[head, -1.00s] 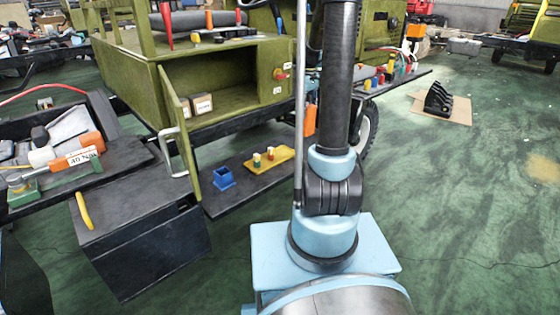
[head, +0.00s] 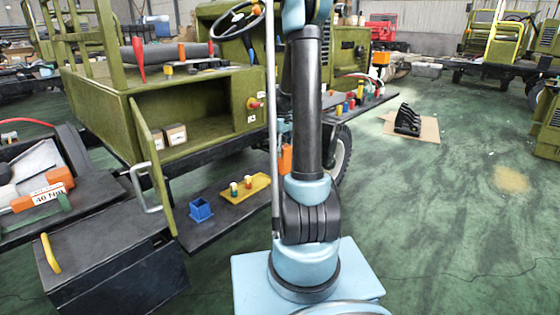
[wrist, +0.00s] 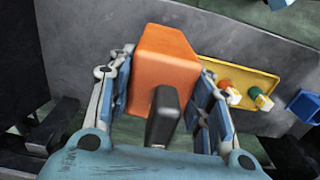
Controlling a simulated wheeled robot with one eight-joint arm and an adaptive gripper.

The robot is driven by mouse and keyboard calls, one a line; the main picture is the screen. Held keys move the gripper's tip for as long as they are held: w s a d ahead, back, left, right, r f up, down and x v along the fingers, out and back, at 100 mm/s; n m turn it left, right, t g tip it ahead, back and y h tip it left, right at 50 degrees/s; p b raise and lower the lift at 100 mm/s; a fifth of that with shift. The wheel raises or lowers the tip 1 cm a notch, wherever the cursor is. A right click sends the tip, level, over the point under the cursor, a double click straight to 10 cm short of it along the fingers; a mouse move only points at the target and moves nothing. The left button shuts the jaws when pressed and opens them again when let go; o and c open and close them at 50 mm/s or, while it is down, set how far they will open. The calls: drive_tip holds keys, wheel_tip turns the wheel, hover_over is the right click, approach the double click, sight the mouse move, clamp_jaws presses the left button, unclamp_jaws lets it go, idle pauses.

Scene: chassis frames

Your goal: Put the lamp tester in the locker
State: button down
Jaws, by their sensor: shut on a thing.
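The lamp tester is an orange box with a black part (wrist: 165,70), seen close in the wrist view. My gripper (wrist: 168,88) is shut on it, with one finger on each side. In the head view a bit of orange (head: 286,158) shows beside my arm; my gripper is mostly hidden there. The locker (head: 205,110) is an olive-green compartment in the vehicle's side, left of my arm. Its door (head: 153,165) with a grey handle stands open. Two small boxes (head: 174,134) sit inside at the left; the right part of its floor looks clear.
A black shelf (head: 225,220) below the locker holds a yellow tray (head: 262,192) with small pegs and a blue cup (head: 201,211). A dark box (head: 120,262) with a yellow handle stands at lower left. Open green floor lies to the right.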

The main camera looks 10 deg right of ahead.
drive_tip(key=shift+f, duration=2)
drive_tip(key=c, duration=0.8)
unclamp_jaws()
